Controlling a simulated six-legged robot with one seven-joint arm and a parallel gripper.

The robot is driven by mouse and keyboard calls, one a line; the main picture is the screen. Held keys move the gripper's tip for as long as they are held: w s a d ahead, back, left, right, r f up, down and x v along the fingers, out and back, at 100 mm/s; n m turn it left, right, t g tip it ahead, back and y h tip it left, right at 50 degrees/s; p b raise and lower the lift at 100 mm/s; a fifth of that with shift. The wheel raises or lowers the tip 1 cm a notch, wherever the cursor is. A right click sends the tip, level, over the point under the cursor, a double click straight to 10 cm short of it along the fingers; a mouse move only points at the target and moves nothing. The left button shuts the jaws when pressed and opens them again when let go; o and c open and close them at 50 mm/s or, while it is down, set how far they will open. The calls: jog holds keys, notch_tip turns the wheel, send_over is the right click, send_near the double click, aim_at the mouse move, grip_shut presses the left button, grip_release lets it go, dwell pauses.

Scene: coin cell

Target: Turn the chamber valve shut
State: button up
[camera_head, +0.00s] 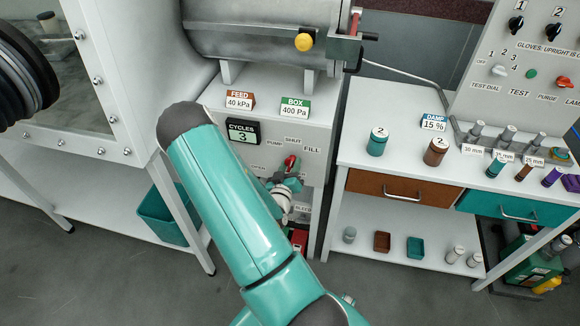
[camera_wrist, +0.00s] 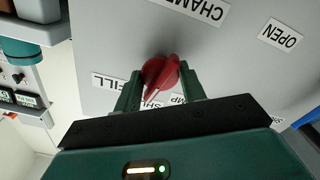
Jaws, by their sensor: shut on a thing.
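The red valve knob (camera_wrist: 160,75) is on a pale grey panel in the wrist view, near a partly cut-off label reading "CHAM" (camera_wrist: 205,8). My gripper (camera_wrist: 161,88) is shut on the knob, with one green finger on each side. A narrow red ridge on the knob slants towards the lower left, near a partly hidden "SHUT" label. "FILL" (camera_wrist: 105,82) lies to its left and a partly covered "PUMP" to its right. In the head view the red knob (camera_head: 291,162) shows just beyond my gripper (camera_head: 288,178), partly hidden by it.
An "OPEN" label (camera_wrist: 280,33) is farther right on the panel. A bench (camera_head: 365,169) with jars and drawers stands at right.

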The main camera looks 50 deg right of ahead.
jog(key=shift+n, duration=1.3)
jog(key=shift+s, duration=0.1)
jog(key=o, duration=1)
jog(key=shift+c, duration=0.2)
jog(key=shift+a, duration=0.15)
jog(key=v, duration=1.3)
jog(key=shift+s+a, duration=0.15)
jog(key=shift+a, duration=0.1)
